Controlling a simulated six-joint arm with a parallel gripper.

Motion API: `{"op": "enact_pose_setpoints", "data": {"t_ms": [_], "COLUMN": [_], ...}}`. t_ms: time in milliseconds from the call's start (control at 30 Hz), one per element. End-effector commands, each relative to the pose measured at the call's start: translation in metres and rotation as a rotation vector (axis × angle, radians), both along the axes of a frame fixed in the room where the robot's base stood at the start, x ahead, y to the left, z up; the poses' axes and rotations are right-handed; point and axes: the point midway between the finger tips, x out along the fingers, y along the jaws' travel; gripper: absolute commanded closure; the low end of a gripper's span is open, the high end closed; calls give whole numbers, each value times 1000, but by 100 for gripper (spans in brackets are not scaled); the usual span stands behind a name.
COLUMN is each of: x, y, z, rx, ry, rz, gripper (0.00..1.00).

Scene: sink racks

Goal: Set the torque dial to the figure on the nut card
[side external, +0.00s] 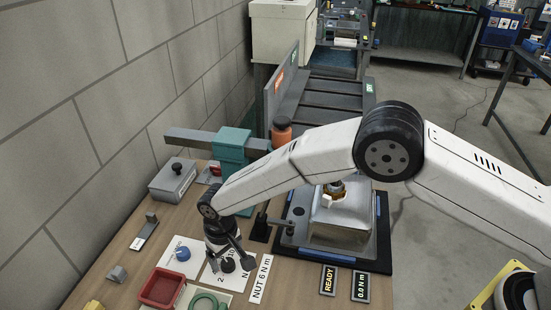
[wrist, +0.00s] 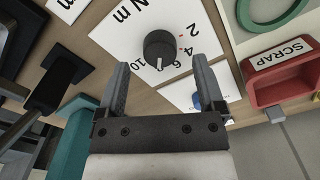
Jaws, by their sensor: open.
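The torque dial is a round black knob (wrist: 160,48) with a white pointer line, on a white plate (wrist: 205,38) with a numbered scale from 2 to 10. In the wrist view the pointer faces my gripper's side, toward the upper part of the scale; the exact figure is unclear. My gripper (wrist: 161,62) is open, a finger on either side of the knob's near edge, with gaps at both sides. In the side external view my gripper (side external: 231,266) is down at the dial (side external: 228,265) and partly hides it. The nut card (side external: 261,279) reads "NUT 6 N m".
A red scrap tray (side external: 162,288) and a green ring (side external: 205,302) lie near the dial. A blue knob (side external: 183,254) sits on a neighbouring white plate. Displays read "READY" (side external: 328,281) and "0.0 N m" (side external: 361,287). A teal clamp-like block (side external: 232,145) stands behind.

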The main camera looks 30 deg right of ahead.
Motion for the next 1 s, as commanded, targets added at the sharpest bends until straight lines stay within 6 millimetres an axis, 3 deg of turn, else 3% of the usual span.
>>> {"op": "enact_pose_setpoints", "data": {"t_ms": [233, 600, 667, 800, 900, 1000], "x": [0, 0, 0, 0, 0, 0], "y": [0, 0, 0, 0, 0, 0], "z": [-21, -25, -25, -24, -24, -24], "rx": [0, 1, 1, 1, 1, 1], "ry": [0, -1, -1, -1, -1, -1], "rz": [0, 0, 0, 0, 0, 1], "gripper": [13, 13, 29, 73, 100, 100]}}
